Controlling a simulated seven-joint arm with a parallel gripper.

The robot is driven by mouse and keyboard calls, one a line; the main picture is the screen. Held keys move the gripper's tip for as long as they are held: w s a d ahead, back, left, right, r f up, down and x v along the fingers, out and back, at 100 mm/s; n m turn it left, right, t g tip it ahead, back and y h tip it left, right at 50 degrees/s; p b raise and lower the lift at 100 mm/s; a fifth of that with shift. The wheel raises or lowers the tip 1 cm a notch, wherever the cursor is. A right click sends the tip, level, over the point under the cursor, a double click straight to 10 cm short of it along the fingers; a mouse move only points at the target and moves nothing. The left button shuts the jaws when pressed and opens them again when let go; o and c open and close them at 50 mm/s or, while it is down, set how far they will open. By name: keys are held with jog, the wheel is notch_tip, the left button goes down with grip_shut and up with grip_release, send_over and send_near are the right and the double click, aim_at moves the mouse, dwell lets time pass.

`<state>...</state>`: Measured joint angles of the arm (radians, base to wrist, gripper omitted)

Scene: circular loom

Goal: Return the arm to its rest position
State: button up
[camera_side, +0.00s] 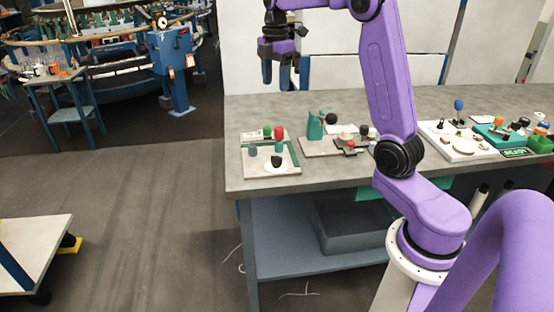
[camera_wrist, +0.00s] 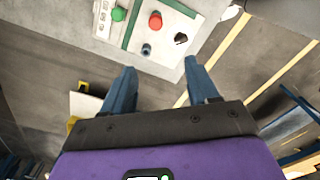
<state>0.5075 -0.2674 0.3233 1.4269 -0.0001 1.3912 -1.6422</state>
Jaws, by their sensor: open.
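My gripper (camera_side: 281,74) hangs high above the left end of the grey workbench (camera_side: 235,120), fingers down. In the wrist view its two blue fingers (camera_wrist: 160,82) are spread apart with nothing between them. My purple arm reaches up and over the bench from its mount at the right. A control panel (camera_side: 250,172) with red, green and black knobs lies on the bench below and in front of my gripper. In the wrist view the panel (camera_wrist: 172,65) shows at the top, beyond the fingertips, with its red button (camera_wrist: 155,20).
A teal fixture (camera_side: 315,126) with small parts stands mid-bench. A white board (camera_side: 440,140) with several parts lies at the right. A grey bin (camera_side: 350,228) is on the lower shelf. A loom (camera_side: 120,85) and a blue post (camera_side: 172,65) stand at the back left. Air around my gripper looks clear.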

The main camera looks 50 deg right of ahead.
jog(key=s+a+f+m, duration=0.1)
jog(key=s+a+f, duration=0.1)
jog(key=s+a, duration=0.6)
jog(key=s+a+f+m, duration=0.15)
jog(key=s+a, duration=0.35)
jog(key=a, duration=0.6)
jog(key=s+a+f, duration=0.1)
jog(key=s+f, duration=0.2)
jog(key=s, duration=0.7)
jog(key=s+a+f, duration=0.1)
jog(key=s+f, duration=0.2)
jog(key=s, duration=0.7)
jog(key=shift+m, duration=0.45)
